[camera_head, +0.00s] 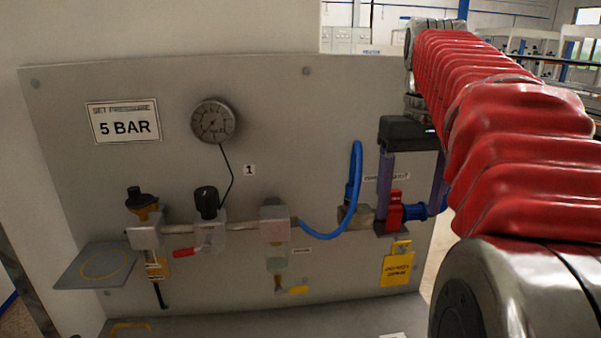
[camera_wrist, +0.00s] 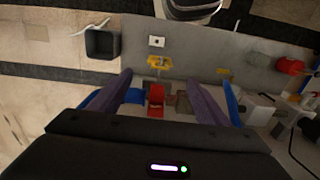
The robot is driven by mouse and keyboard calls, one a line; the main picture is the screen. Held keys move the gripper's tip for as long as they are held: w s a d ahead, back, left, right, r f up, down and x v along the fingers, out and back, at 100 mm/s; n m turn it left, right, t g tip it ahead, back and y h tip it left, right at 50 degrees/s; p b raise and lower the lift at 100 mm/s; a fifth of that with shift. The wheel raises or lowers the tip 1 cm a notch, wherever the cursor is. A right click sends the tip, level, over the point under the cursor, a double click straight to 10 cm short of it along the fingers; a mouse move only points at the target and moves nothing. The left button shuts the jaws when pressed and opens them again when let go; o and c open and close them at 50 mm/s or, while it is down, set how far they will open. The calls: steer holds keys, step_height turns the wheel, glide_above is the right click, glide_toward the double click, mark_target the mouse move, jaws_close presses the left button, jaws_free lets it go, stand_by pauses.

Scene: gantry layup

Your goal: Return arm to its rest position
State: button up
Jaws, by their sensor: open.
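My arm, in a red sleeve, reaches in from the right of the head view. My gripper (camera_head: 411,208) hangs from it, its dark body (camera_head: 408,132) at the top and two purple fingers pointing down. The fingers are spread apart and hold nothing. They stand on either side of a red valve handle (camera_head: 394,210) at the right end of the panel's pipework. In the wrist view the gripper (camera_wrist: 157,78) is also open, with the red handle (camera_wrist: 155,97) and a blue fitting (camera_wrist: 133,95) showing between the fingers. Whether the fingers touch them I cannot tell.
A grey panel (camera_head: 150,85) carries a "5 BAR" sign (camera_head: 124,122), a gauge (camera_head: 213,121), a black knob (camera_head: 207,201) and a blue hose (camera_head: 326,236). A yellow tag (camera_head: 397,267) hangs below the valve. A dark bin (camera_wrist: 102,42) stands on the floor.

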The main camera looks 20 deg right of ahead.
steer(key=shift+a, duration=0.15)
steer(key=s+a+f+n+t, duration=0.1)
steer(key=s+a+f+t, duration=0.1)
steer(key=a+f, duration=0.8)
steer(key=s+a+f+n+t, duration=0.2)
steer(key=s+a+f+t, duration=0.1)
steer(key=a+f, duration=0.7)
steer(key=a, duration=0.3)
steer(key=shift+s+f+t, duration=0.25)
steer(key=shift+s+t, duration=0.05)
